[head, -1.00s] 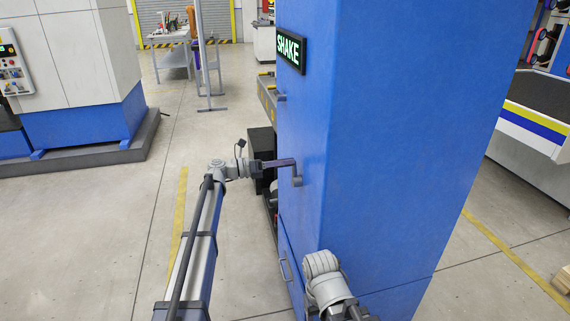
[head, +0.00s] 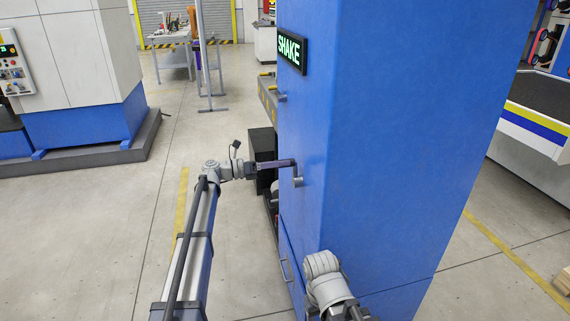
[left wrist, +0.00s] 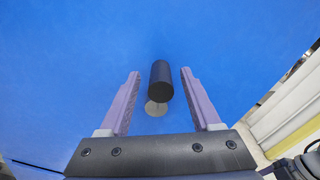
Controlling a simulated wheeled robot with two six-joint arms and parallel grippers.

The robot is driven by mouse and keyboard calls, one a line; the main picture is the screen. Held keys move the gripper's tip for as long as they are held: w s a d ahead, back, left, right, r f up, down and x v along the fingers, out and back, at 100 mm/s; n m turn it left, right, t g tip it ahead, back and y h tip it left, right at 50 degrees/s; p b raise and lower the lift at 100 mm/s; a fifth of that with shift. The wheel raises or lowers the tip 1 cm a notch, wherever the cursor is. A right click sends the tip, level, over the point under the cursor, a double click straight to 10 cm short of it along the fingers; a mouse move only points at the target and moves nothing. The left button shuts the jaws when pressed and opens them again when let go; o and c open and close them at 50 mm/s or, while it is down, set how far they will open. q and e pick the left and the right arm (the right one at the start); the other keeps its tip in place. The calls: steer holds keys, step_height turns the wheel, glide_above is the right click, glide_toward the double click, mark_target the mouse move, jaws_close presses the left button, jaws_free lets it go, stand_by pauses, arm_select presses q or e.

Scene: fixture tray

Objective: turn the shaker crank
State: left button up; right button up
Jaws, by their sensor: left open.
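The shaker crank (head: 298,181) is on the left side face of the tall blue cabinet, below the lit SHAKE sign (head: 291,50). In the left wrist view its black cylindrical handle (left wrist: 161,82) stands out from the blue panel, with a grey round part (left wrist: 156,108) just below it. My left gripper (head: 293,162) is at the crank, its purple fingers pointing at the panel and hiding part of it. In the left wrist view the open fingers (left wrist: 160,75) stand on both sides of the handle, with a visible gap each side. My right gripper is out of view.
The blue cabinet (head: 410,150) fills the middle of the head view. My right arm is low in front of it. Open grey floor (head: 100,220) lies to the left, with a white and blue machine (head: 80,60) beyond. A pole stand (head: 204,60) is farther back.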

arm_select(q)
steer(key=v, duration=0.5)
steer(key=shift+s+a, duration=0.15)
steer(key=shift+a, duration=0.2)
